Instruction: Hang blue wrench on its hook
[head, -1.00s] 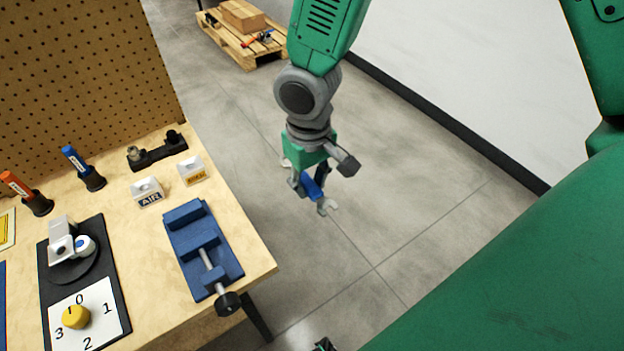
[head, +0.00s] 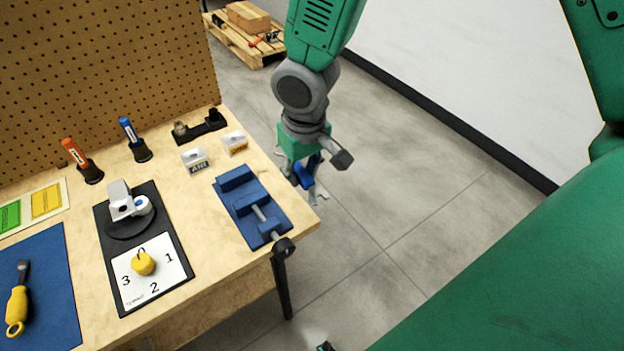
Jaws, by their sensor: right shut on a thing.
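My right gripper (head: 300,165) is shut on the blue wrench (head: 304,176). The wrench's blue handle shows between the fingers, and a grey open-jaw end sticks out below them. The gripper and wrench show just past the right edge of the workbench, against the floor. The pegboard (head: 95,85) stands at the back left of the bench. No hook can be made out on the part of it in view. My left gripper is not in view.
The workbench (head: 225,285) bears a blue vise (head: 250,208) near its right edge, a dial plate with a yellow knob (head: 143,263), two small labelled blocks, upright orange and blue tools in holders, and a yellow-handled tool on a blue mat. A pallet (head: 240,45) lies behind. The floor at right is clear.

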